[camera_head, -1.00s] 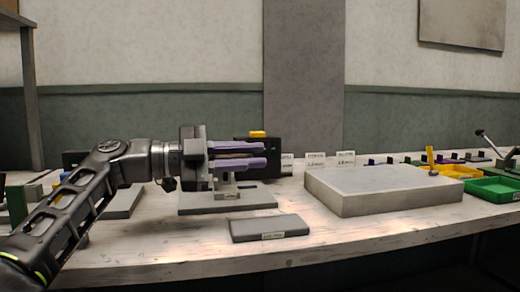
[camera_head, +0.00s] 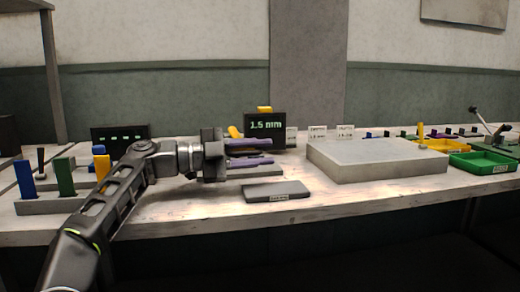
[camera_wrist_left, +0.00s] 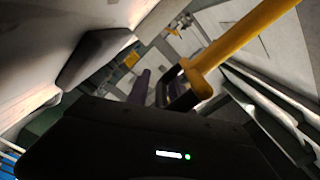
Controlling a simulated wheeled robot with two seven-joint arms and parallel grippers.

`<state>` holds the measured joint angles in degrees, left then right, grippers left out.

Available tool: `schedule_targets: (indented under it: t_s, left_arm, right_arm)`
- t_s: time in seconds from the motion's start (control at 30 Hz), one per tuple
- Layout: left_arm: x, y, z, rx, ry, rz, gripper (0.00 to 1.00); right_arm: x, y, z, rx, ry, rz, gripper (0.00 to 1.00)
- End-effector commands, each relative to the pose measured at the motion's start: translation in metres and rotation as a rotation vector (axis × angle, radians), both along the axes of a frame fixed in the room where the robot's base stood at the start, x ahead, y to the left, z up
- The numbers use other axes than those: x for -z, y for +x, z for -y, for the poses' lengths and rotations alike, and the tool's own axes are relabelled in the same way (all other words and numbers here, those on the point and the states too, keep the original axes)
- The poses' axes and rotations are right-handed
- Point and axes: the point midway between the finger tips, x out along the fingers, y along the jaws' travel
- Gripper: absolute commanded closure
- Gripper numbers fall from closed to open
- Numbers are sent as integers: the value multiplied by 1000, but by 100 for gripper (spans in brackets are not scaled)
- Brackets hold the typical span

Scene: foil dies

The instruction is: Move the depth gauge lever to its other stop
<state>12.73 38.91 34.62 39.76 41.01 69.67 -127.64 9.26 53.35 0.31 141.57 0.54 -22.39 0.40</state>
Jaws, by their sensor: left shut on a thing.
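The depth gauge has a black display (camera_head: 265,124) reading 1.5 mm, standing behind my left gripper. Its yellow lever (camera_head: 235,131) shows just above my gripper, tilted to the left. In the left wrist view the lever (camera_wrist_left: 240,40) is a large yellow rod with a collar, slanting across the upper right. The exact contact is hidden. My right gripper is not in view.
A dark grey plate (camera_head: 275,191) lies in front of the gauge. A large pale block (camera_head: 376,160) stands to the right, with green (camera_head: 485,163) and yellow trays beyond. Coloured upright pegs (camera_head: 65,176) stand on a base at left, near my arm.

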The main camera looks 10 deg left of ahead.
Motion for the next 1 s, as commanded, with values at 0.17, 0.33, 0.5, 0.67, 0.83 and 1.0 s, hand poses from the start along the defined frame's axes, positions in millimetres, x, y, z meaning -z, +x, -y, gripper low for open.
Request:
schedule_targets:
  t_s: [0.17, 0.33, 0.5, 0.67, 0.83, 1.0]
  left_arm:
    - [13, 6, -2, -7, 9, -18, 66]
    - [12, 5, -2, -8, 8, -15, 66]
    - [6, 5, -1, -8, 7, -14, 66]
    - [-14, 4, 0, -7, 6, -8, 66]
    - [-51, 2, 0, -5, 4, -4, 66]
    - [-82, 1, 0, -4, 3, -5, 66]
  right_arm:
    - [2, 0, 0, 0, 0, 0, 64]
    - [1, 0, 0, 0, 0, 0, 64]
    - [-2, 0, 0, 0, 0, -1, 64]
    - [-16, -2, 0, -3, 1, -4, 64]
    - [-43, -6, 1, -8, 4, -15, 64]
    - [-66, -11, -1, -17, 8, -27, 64]
